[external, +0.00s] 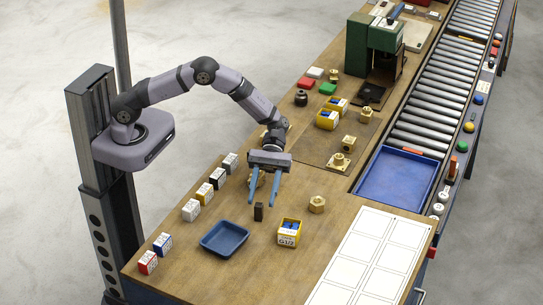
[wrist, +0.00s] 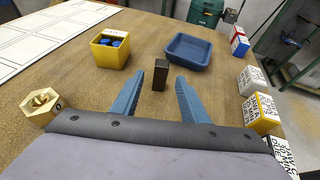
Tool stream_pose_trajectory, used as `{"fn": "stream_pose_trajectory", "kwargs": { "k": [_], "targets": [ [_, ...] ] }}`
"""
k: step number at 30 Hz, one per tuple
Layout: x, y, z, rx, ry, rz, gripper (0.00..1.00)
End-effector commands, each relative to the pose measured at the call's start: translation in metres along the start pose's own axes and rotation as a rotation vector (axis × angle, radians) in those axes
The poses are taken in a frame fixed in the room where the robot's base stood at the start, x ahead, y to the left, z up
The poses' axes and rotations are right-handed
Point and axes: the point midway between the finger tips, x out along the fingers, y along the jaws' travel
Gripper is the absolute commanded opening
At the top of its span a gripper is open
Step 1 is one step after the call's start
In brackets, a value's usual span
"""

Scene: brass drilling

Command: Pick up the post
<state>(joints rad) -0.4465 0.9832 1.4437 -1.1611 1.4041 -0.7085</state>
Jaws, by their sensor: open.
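The post is most likely the small dark brown upright block (external: 258,212) on the wooden table. In the wrist view the block (wrist: 160,74) stands upright, just beyond and between the fingertips. My gripper (external: 264,197) has its two blue fingers spread apart with nothing between them. In the external view its fingers point down toward the block, with the left fingertip just above and behind it. I cannot tell the exact height of the fingertips above the table.
A blue tray (external: 225,238) lies left of the block and a yellow bin with blue parts (external: 289,233) stands to the right. A brass fitting (external: 317,204) is farther right. Several small labelled boxes (external: 191,210) line the left edge. A white grid sheet (external: 365,258) lies at the front right.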

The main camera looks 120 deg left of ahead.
Motion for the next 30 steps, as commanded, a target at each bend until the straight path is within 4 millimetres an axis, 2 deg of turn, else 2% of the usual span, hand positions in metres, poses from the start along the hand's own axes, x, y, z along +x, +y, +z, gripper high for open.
{"fn": "stream_pose_trajectory", "kwargs": {
  "k": [1,6,15,16,20,21,30],
  "targets": [
    [0.006,-0.001,0.005,-0.002,-0.001,-0.005,0.41],
    [0.027,-0.001,0.003,-0.001,-0.001,-0.003,0.41],
    [0.032,0.000,0.001,0.000,0.000,0.000,0.41],
    [0.032,0.000,0.001,0.000,0.000,0.000,0.36],
    [0.032,0.000,0.001,0.000,0.000,0.000,0.05],
    [0.032,0.000,0.001,0.000,0.000,0.000,0.00],
    [0.031,0.000,0.003,0.001,-0.001,0.000,0.00]
  ]
}}
